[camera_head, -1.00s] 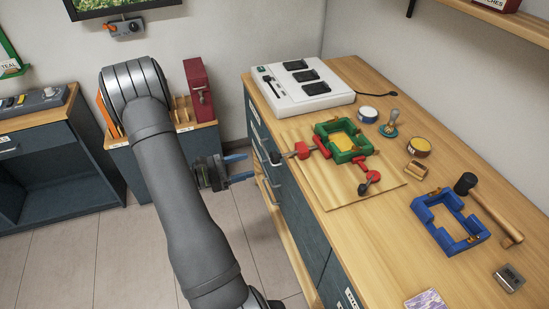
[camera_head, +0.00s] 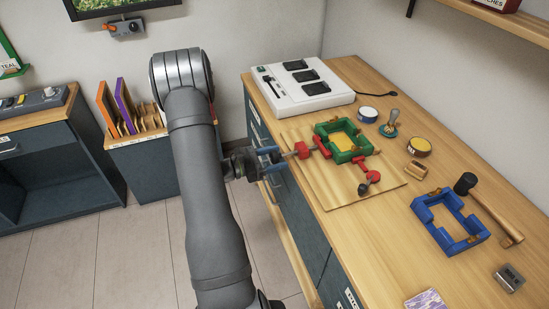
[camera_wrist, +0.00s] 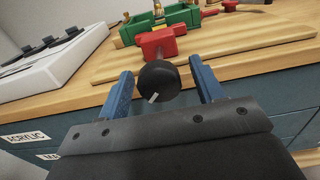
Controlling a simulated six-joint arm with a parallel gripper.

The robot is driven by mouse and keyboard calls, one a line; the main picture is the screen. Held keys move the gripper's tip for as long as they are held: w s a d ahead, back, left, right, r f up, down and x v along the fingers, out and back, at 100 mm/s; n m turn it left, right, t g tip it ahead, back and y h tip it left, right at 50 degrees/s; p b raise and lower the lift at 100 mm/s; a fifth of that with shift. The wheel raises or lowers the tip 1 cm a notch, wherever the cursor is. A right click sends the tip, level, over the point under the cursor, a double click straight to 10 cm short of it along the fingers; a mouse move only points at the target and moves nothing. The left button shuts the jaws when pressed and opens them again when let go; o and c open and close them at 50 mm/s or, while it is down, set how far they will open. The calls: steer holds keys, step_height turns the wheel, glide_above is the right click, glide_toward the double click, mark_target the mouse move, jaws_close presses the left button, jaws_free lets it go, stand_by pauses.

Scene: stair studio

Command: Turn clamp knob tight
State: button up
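My gripper (camera_head: 276,157) has blue fingers and is open at the workbench's left edge. In the wrist view the black round clamp knob (camera_wrist: 158,84), with a white mark on its face, lies between the fingers, with a gap on each side. The knob belongs to a red clamp (camera_wrist: 160,42), which also shows in the head view (camera_head: 303,150). This clamp points at a green frame (camera_head: 357,154) on a wooden board (camera_head: 330,193). In the head view the knob is mostly hidden by the fingers. A second red clamp (camera_head: 373,177) with a dark knob stands at the frame's front side.
A white control box (camera_head: 290,98) stands behind the board. Drawer fronts drop below the bench edge.

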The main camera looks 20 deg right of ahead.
steer(key=c, duration=0.9)
steer(key=shift+c, duration=0.2)
steer(key=shift+m, duration=0.3)
steer(key=m, duration=1.1)
steer(key=shift+w+m, duration=0.1)
steer(key=shift+m, duration=0.3)
steer(key=m, duration=0.7)
steer(key=shift+r, duration=0.1)
steer(key=m, duration=0.3)
steer(key=shift+m, duration=2.3)
